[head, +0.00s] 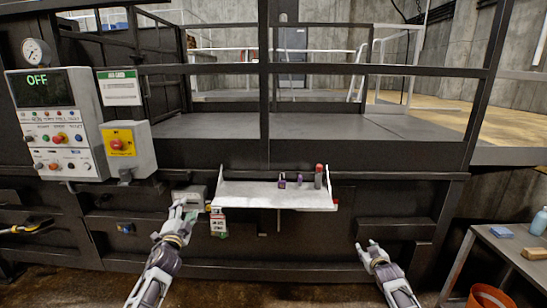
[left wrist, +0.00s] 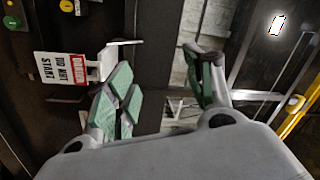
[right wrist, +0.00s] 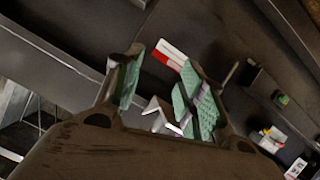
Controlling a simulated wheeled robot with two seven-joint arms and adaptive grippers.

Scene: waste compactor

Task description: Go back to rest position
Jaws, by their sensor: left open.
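My left gripper (head: 178,213) is in front of the dark machine front, left of the white shelf and just below a small grey box (head: 190,196). In the left wrist view its green-padded fingers (left wrist: 160,85) stand apart with nothing seen between them. My right gripper (head: 368,247) is low at the right, below and right of the shelf, in front of the dark machine. In the right wrist view its green-padded fingers (right wrist: 165,90) are spread. A white and red item shows behind the gap; nothing is seen gripped.
The white shelf (head: 260,198) holds small padlocks (head: 282,181) and a red-topped cylinder (head: 318,176). The control panel (head: 65,120) reads OFF. A side table (head: 500,246) and orange bucket (head: 487,297) stand at right.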

